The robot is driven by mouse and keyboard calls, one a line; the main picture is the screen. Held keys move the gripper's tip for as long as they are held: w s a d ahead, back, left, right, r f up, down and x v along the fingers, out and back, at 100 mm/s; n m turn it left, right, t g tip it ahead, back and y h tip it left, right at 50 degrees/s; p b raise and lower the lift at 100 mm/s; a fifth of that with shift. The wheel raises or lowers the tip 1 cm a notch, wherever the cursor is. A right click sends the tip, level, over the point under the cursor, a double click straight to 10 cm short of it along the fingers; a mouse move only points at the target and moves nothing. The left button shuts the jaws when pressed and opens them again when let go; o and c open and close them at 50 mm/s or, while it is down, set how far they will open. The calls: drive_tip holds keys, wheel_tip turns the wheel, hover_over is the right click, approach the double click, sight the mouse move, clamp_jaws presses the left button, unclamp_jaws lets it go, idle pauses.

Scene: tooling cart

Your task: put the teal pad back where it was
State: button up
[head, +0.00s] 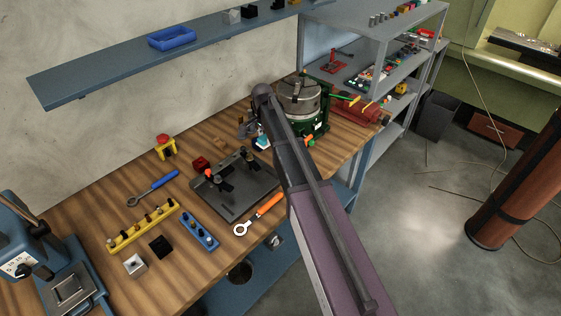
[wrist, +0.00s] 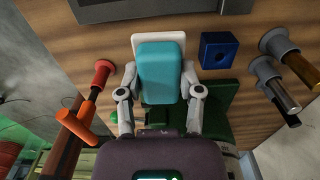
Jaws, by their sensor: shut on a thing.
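The teal pad (wrist: 158,80) sits between the two fingers of my gripper (wrist: 159,92) in the wrist view, and the fingers press on its sides. A white part (wrist: 158,39) shows at the pad's far end; I cannot tell whether it belongs to the pad. In the head view, the pad is a small teal and white patch (head: 262,143) by my gripper (head: 250,130), between the dark fixture plate and the green-based machine. My arm partly hides that area. I cannot tell whether the pad touches the bench.
A blue block with a hole (wrist: 220,50) and grey cylindrical parts (wrist: 279,45) lie to the right of the pad. A red-orange handle (wrist: 85,120) is at left. The dark fixture plate (head: 235,200) and green-based machine (head: 300,100) flank my gripper.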

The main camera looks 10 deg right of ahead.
drive_tip(key=s+d+f+b, duration=0.1)
drive_tip(key=s, duration=0.4)
drive_tip(key=s+d+f+b, duration=0.2)
drive_tip(key=s, duration=0.3)
drive_tip(key=s+d+f+b, duration=0.1)
drive_tip(key=s+f+b, duration=0.1)
drive_tip(key=s, duration=0.3)
drive_tip(key=shift+s+d+f, duration=0.25)
drive_tip(key=shift+s+d, duration=0.1)
drive_tip(key=shift+w, duration=0.15)
drive_tip(key=w, duration=0.4)
drive_tip(key=w+f+b, duration=0.1)
drive_tip(key=w, duration=0.4)
drive_tip(key=w+d, duration=0.1)
drive_tip(key=w, duration=0.4)
drive_tip(key=shift+w+f+b, duration=0.2)
drive_tip(key=shift+b, duration=0.1)
drive_tip(key=shift+w, duration=0.1)
drive_tip(key=shift+w, duration=0.2)
drive_tip(key=shift+w+f+b, duration=0.4)
drive_tip(key=shift+f+b, duration=0.1)
drive_tip(key=shift+b, duration=0.05)
drive_tip(key=shift+f+b, duration=1.3)
drive_tip(key=shift+f, duration=0.2)
